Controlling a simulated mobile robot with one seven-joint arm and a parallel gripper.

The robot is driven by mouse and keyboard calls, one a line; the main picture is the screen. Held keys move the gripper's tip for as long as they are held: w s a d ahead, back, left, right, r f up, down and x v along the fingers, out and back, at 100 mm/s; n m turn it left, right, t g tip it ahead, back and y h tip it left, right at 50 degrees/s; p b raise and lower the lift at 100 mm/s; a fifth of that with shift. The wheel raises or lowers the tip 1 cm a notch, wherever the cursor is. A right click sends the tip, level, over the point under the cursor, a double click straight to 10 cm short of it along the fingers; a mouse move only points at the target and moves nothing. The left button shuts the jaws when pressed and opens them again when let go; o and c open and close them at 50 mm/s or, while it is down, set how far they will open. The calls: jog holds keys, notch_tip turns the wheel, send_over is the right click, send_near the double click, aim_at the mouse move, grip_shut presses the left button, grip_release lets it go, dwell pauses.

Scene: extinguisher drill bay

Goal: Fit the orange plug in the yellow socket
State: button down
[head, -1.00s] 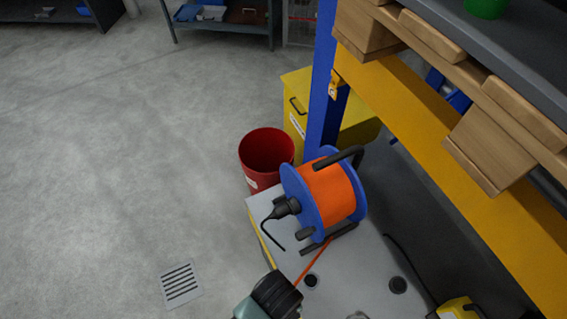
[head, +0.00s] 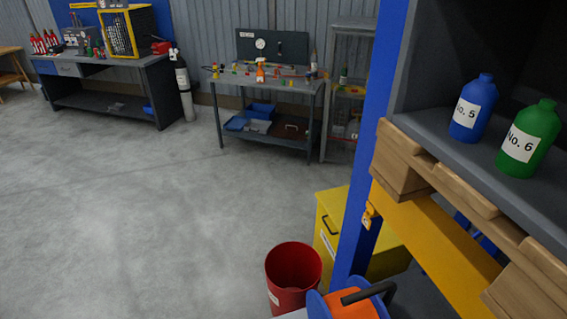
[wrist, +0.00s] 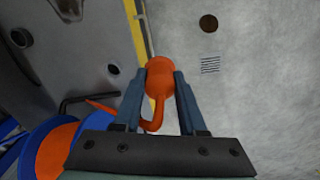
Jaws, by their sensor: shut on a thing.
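The orange plug (wrist: 159,84) is between the two fingers of my gripper (wrist: 161,74) in the wrist view. My gripper is shut on it. Its orange cable curves back from the plug toward the gripper's dark palm. The plug is seen over the border between a grey platform (wrist: 85,60) and the concrete floor. The cable reel (wrist: 62,140), orange cable on a blue frame, shows at the lower left; its top also shows at the bottom of the head view (head: 345,304).
A red bin (head: 293,278) and a yellow box (head: 332,226) stand by the blue post (head: 371,150). The shelf at right holds a blue bottle (head: 472,108) and a green bottle (head: 528,140). Workbenches line the back wall. The floor at left is clear.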

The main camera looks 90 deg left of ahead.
jog(key=w+d+r+p, duration=0.2)
jog(key=d+p, duration=0.1)
jog(key=d, duration=0.6)
jog(key=w+d+r+p, duration=0.3)
jog(key=d, duration=0.6)
jog(key=shift+w+r, duration=0.15)
jog(key=shift+r, duration=0.05)
dwell(1.0)
jog(key=shift+d, duration=0.1)
jog(key=w+d+r, duration=0.2)
jog(key=d, duration=0.7)
jog(key=w+d+r, duration=0.3)
jog(key=d, duration=0.6)
jog(key=shift+w+d+r, duration=0.2)
jog(key=shift+d+r, duration=0.05)
dwell(1.1)
